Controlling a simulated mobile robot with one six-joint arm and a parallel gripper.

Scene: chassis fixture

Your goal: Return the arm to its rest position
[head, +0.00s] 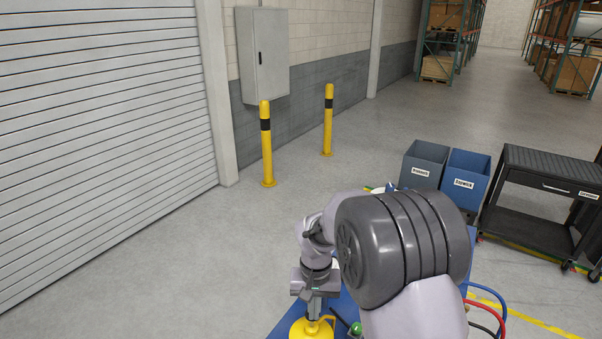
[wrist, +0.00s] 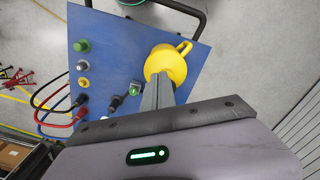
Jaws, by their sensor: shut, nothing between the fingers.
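My arm reaches forward and bends down in the head view, with my gripper (head: 314,306) low at the centre. In the wrist view my gripper (wrist: 161,82) has its fingers together, with nothing seen between them. A yellow round piece with a loop handle (wrist: 172,62) lies just beyond the fingertips; it also shows below my gripper in the head view (head: 300,331). I cannot tell whether the fingers touch it. The blue panel (wrist: 125,38) is under it, partly hidden by my arm in the head view.
Green, grey and yellow knobs (wrist: 83,65) and black and red cables (wrist: 55,118) sit along the panel's left side. Two bins (head: 466,176) and a black cart (head: 540,195) stand at right. Yellow bollards (head: 266,145) stand by the wall. The floor at left is clear.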

